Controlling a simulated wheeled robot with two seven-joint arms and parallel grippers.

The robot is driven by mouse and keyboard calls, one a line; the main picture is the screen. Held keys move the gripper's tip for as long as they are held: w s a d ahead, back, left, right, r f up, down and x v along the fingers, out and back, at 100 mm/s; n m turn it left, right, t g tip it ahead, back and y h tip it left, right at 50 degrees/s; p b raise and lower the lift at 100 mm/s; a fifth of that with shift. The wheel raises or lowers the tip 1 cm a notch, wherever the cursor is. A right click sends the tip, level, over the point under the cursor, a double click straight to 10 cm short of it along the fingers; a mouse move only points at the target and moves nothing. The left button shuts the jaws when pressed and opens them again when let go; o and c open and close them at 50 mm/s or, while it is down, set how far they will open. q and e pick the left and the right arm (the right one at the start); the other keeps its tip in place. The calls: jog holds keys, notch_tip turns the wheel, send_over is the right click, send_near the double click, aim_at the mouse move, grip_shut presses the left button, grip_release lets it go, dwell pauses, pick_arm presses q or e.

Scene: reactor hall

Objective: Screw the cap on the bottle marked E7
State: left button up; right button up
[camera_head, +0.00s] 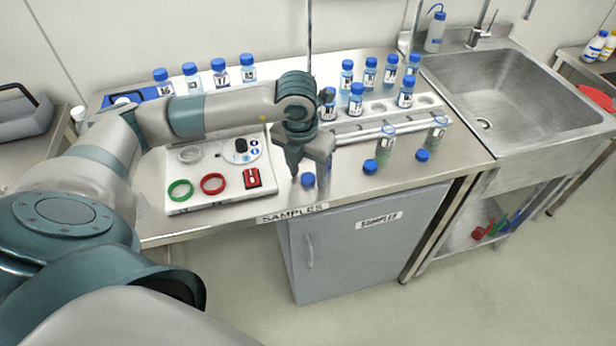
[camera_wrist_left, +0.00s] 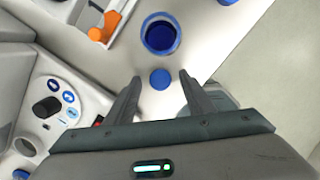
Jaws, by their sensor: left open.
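My left gripper (camera_head: 308,172) is open and points down over the front of the steel bench. A loose blue cap (camera_head: 308,180) lies on the bench by its fingertips. In the left wrist view this cap (camera_wrist_left: 160,79) appears between the two fingertips; I cannot tell how far below. Just beyond it stands an uncapped bottle (camera_wrist_left: 160,24) with dark blue inside, mostly hidden behind the gripper in the head view. Two other uncapped bottles, one in the middle (camera_head: 386,142) and one at the right (camera_head: 437,130), stand along the rack. No E7 marking is legible. My right gripper is not in view.
Two more loose caps, a middle one (camera_head: 370,167) and a right one (camera_head: 422,155), lie at the bench front. Several capped bottles stand behind around the white rack (camera_head: 378,108). A white panel (camera_head: 230,202) with rings is left; a sink (camera_head: 500,95) is right.

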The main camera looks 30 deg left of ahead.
aim_at(307, 178)
pick_arm(q)
jog(key=c, duration=0.9)
jog(key=shift+c, duration=1)
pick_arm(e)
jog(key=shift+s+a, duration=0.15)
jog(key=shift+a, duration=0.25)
pick_arm(q)
jog(key=shift+r, duration=0.15)
